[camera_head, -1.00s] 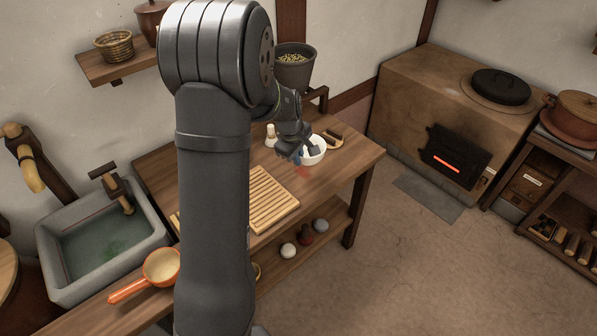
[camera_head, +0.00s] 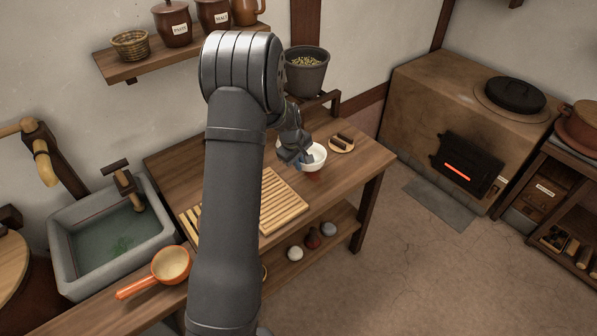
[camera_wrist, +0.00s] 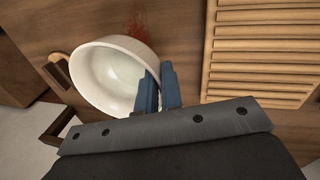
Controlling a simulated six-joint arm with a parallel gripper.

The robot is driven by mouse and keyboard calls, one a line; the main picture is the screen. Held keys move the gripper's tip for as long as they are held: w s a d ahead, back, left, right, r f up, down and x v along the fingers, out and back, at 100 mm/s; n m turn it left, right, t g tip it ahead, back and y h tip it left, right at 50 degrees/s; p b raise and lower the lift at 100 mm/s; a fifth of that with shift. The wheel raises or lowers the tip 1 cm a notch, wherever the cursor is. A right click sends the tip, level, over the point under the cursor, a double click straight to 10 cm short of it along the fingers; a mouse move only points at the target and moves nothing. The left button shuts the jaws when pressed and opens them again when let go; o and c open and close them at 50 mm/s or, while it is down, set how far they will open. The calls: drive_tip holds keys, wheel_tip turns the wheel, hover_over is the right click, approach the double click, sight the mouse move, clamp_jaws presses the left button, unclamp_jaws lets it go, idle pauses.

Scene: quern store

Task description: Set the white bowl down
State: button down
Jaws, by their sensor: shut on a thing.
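The white bowl (camera_head: 316,154) is upright or nearly so over the far right part of the wooden worktop (camera_head: 352,172). In the wrist view the bowl (camera_wrist: 112,62) shows its open, empty inside. My gripper (camera_head: 300,160) is at the bowl's left side. In the wrist view its blue fingers (camera_wrist: 159,90) are shut on the bowl's rim. Whether the bowl's base touches the worktop or hangs just above it, I cannot tell.
A slatted wooden rack (camera_head: 270,203) lies left of the bowl. A reddish stain (camera_wrist: 138,24) marks the worktop near the bowl. A grey pot (camera_head: 306,75) stands behind.

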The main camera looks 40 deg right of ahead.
drive_tip(key=shift+a+x, duration=0.25)
drive_tip(key=shift+x, duration=0.75)
drive_tip(key=shift+a+x, duration=0.2)
drive_tip(key=shift+x, duration=0.85)
drive_tip(key=shift+w+f, duration=0.1)
drive_tip(key=shift+f, duration=0.1)
drive_tip(key=c, duration=1.6)
unclamp_jaws()
drive_tip(key=v, duration=1.2)
drive_tip(key=shift+r, duration=0.15)
